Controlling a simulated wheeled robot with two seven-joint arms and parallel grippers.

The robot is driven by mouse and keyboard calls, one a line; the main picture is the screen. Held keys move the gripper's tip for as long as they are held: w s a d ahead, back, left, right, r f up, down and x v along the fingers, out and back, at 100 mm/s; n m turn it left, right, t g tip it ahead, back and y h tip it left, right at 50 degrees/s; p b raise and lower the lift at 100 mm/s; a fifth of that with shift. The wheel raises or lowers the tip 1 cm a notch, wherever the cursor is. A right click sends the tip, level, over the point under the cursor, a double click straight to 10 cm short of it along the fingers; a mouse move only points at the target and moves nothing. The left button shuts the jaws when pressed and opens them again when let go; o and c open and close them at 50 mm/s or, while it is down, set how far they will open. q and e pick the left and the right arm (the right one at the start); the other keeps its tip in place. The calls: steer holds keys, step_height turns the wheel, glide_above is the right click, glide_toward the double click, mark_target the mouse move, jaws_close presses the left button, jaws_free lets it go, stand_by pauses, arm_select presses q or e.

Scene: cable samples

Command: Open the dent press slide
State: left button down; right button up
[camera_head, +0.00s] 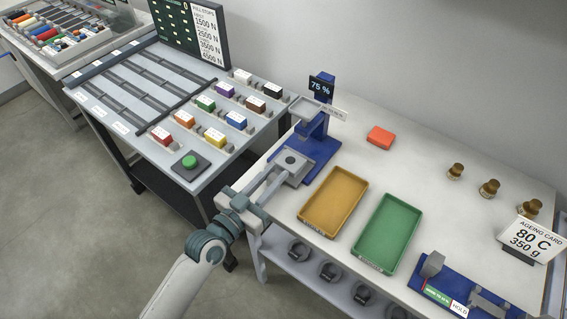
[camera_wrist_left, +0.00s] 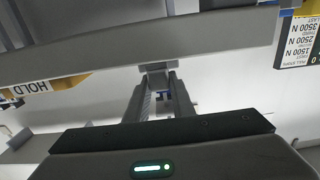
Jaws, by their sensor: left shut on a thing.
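The dent press (camera_head: 318,142) is a blue stand with a display reading 75 % at its top, at the back left of the white table. Its grey slide (camera_head: 294,166) with a dark round spot sticks out at the front of the blue base. My left gripper (camera_head: 272,181) reaches the slide's front from the lower left. In the left wrist view, the two fingers (camera_wrist_left: 160,98) are shut on a small grey block (camera_wrist_left: 157,76), seemingly the slide's handle, below a wide grey bar. The handle is mostly hidden in the head view. My right gripper is not in view.
A yellow tray (camera_head: 333,201) and a green tray (camera_head: 388,234) lie right of the press. An orange-red block (camera_head: 380,137) sits behind them. A bench (camera_head: 150,135) with several coloured blocks stands left. A blue fixture (camera_head: 455,287) is at front right.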

arm_select(q)
steer(key=v, duration=0.3)
steer(key=shift+s+a, duration=0.15)
steer(key=shift+s, duration=0.05)
steer(key=shift+s+a, duration=0.2)
steer(key=shift+s, duration=0.1)
steer(key=c, duration=1.5)
jaws_free()
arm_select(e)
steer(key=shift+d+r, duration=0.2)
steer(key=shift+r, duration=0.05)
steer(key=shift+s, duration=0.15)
